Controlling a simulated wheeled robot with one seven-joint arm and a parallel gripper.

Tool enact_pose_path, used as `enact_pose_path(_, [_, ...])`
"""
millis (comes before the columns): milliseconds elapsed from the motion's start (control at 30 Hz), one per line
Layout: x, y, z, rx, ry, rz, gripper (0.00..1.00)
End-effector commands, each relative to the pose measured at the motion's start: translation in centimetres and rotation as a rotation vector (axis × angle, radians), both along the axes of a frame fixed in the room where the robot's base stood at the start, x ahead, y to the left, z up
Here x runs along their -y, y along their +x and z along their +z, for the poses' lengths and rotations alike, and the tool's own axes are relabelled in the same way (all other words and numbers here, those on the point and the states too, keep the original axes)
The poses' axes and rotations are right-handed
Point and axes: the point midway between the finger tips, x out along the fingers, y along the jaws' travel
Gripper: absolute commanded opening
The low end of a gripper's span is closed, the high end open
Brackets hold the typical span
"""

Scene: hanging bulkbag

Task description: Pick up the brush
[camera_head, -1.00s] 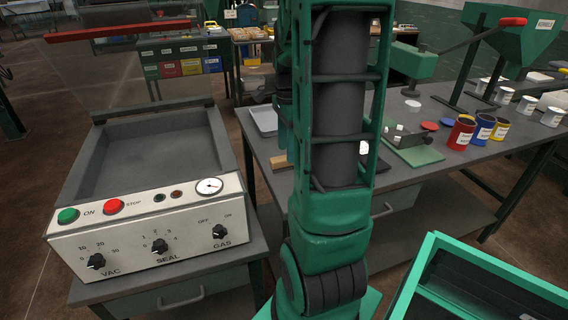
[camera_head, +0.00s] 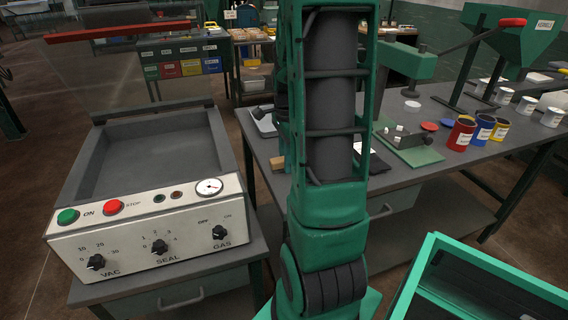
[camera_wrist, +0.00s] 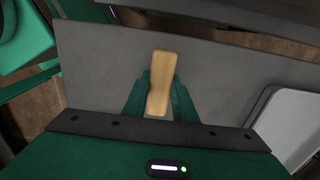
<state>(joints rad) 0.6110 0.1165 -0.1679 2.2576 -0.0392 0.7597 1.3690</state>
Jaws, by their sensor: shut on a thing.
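The brush (camera_wrist: 160,84) shows in the wrist view as a light wooden piece between the two green fingers of my gripper (camera_wrist: 159,92). My gripper is shut on it, over the grey table top. Any bristles are hidden. In the head view a small wooden end (camera_head: 277,164) shows just left of my arm, at the table's near edge. My gripper itself is hidden behind my arm there.
A pale tray (camera_wrist: 289,125) lies on the grey table (camera_head: 450,160) beside my gripper. Paint cans (camera_head: 461,133) and a green fixture (camera_head: 412,150) stand to the right. A vacuum sealer (camera_head: 150,220) is at the left, a green bin (camera_head: 480,278) at front right.

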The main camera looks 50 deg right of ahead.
Motion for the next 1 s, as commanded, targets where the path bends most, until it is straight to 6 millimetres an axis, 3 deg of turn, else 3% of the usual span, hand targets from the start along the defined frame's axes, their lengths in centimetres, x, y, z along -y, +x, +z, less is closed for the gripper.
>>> enact_pose_path(267, [0.0,0.0,0.8,0.003,-0.002,0.0,0.0])
enact_pose_path(500, [0.1,0.1,4.5,0.005,-0.003,0.001,0.0])
enact_pose_path(800, [-6.9,0.1,8.2,0.004,-0.003,0.006,0.0])
enact_pose_path(1000, [-10.0,0.1,10.1,0.002,-0.001,0.003,0.0])
